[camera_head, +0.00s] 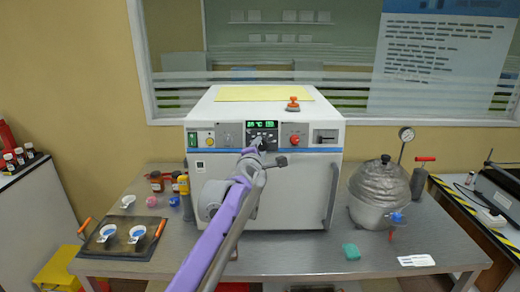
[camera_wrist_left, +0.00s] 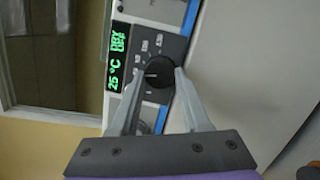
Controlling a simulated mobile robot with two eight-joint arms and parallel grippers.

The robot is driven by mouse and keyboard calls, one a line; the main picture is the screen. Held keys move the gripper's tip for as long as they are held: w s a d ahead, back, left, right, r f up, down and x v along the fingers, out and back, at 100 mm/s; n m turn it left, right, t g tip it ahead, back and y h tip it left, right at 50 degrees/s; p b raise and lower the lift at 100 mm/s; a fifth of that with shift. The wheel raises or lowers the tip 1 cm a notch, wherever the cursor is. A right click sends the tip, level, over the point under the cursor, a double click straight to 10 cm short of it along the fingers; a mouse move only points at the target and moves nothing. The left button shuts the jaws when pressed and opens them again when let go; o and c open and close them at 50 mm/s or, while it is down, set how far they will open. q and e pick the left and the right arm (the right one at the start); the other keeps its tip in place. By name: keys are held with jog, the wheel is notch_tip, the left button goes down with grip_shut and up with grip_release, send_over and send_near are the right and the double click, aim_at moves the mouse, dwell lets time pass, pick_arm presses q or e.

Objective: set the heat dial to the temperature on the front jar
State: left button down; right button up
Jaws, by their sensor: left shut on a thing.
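The heat dial (camera_wrist_left: 157,72) is a round black knob with a pale pointer line on the dark control panel of a white oven (camera_head: 230,110). My left gripper (camera_head: 257,145) reaches up to this panel in the head view. In the left wrist view its two fingers (camera_wrist_left: 159,74) stand on either side of the dial, shut on it. The green display (camera_wrist_left: 116,58) beside the dial reads 25 °C and what looks like DRY OFF. Small jars (camera_head: 155,181) with orange-brown bodies stand left of the oven, the front one (camera_head: 184,184) more yellow. Their labels are too small to read. My right gripper is not in view.
A red knob (camera_head: 294,140) and a slot sit right of the panel. A covered pot (camera_head: 378,195) with a gauge stands right of the oven. A dark tray (camera_head: 108,248) with small white dishes is at left. The steel table (camera_head: 290,255) is mostly clear in front.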

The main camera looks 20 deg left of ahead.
pick_arm(q)
jog(key=shift+c, duration=1.8)
grip_release()
jog(key=s+d+r+b, duration=0.1)
jog(key=s, duration=0.9)
jog(key=shift+s, duration=0.35)
